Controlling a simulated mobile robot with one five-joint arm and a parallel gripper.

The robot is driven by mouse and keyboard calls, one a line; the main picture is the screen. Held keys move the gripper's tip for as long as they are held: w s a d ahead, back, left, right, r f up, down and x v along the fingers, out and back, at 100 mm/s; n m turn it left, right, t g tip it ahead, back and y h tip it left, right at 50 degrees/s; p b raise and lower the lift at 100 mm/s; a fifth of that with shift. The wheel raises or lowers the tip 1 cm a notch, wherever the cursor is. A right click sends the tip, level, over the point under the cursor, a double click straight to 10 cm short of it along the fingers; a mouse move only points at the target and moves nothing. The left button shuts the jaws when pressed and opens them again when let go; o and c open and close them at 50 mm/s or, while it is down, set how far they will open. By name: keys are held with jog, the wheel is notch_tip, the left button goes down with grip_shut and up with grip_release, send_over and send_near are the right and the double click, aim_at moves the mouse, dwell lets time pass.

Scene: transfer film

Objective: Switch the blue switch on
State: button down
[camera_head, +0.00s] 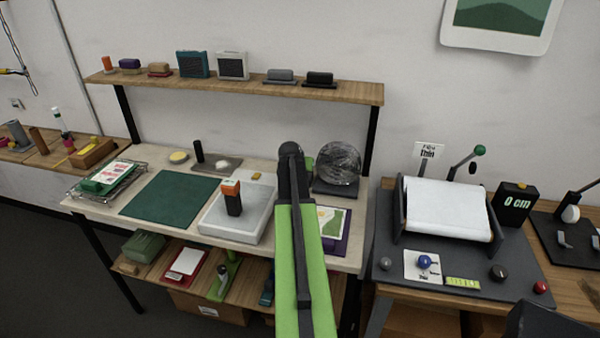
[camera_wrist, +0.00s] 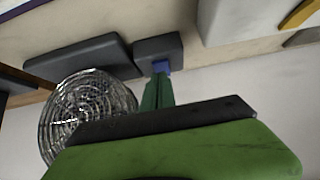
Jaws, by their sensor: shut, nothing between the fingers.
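In the wrist view a small blue piece (camera_wrist: 162,67), which looks like the blue switch, sits on a dark box (camera_wrist: 158,46). My gripper (camera_wrist: 159,84) shows as narrow dark green fingers, shut and empty. Their tips are at or very near the blue piece; I cannot tell whether they touch. In the head view my arm covers this spot on the pale bench (camera_head: 160,160). A blue ball-topped knob (camera_head: 424,261) stands on a white plate on the right-hand table, well away from my arm.
A round wire-caged fan (camera_wrist: 88,112) is close beside my gripper; it also shows in the head view (camera_head: 338,165). A shelf (camera_head: 230,86) runs above the bench.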

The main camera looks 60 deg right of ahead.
jog(key=shift+r+p, duration=0.5)
jog(key=shift+p, duration=0.05)
jog(key=p+v, duration=0.9)
jog(key=v, duration=0.3)
jog(key=shift+a+r, duration=0.1)
jog(key=shift+r, duration=0.05)
